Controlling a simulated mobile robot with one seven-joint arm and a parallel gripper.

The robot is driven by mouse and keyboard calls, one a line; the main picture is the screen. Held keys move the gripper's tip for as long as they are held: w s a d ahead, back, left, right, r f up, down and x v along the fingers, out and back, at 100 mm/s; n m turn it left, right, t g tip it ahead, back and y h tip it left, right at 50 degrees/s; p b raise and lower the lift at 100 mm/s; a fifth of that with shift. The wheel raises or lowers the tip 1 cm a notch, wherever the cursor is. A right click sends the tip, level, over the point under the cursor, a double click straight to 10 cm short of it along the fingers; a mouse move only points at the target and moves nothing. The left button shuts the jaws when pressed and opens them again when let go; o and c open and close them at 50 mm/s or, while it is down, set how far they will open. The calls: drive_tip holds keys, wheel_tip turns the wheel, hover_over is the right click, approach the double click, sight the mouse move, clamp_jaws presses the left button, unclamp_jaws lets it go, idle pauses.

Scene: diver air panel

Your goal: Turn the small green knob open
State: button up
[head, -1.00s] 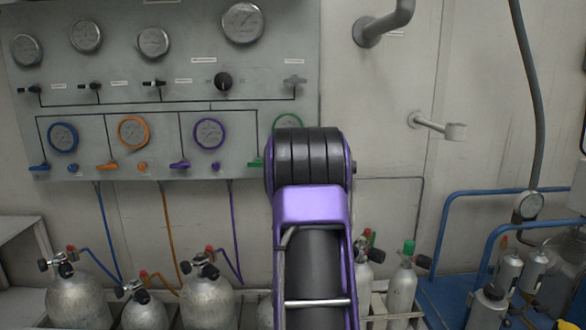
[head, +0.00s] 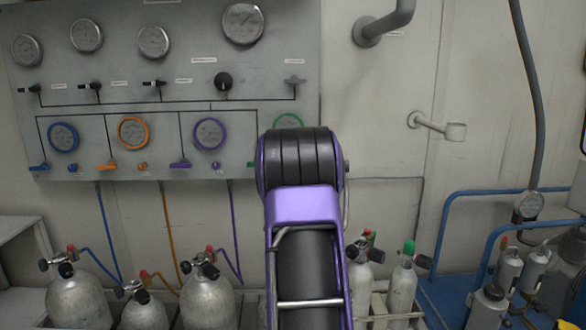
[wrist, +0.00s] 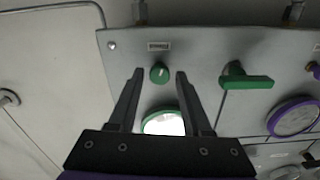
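The small green knob (wrist: 159,73) sits on the grey panel in the wrist view, below a small label. It is round with a pale mark on its face. My gripper (wrist: 158,74) is open, with its two dark fingertips on either side of the knob and a gap to each. I cannot tell how far the fingertips are from the panel. In the head view my arm hides the small green knob and my gripper.
A green lever handle (wrist: 246,80) is beside the right finger in the wrist view. A green-rimmed gauge (wrist: 163,124) shows between the fingers. A purple-rimmed gauge (wrist: 293,117) is farther right. Gas cylinders (head: 208,300) stand below the panel (head: 180,60).

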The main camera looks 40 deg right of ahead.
drive_tip(key=shift+o, duration=0.6)
drive_tip(key=shift+s, duration=0.1)
drive_tip(key=v, duration=1.7)
drive_tip(key=shift+a, duration=0.15)
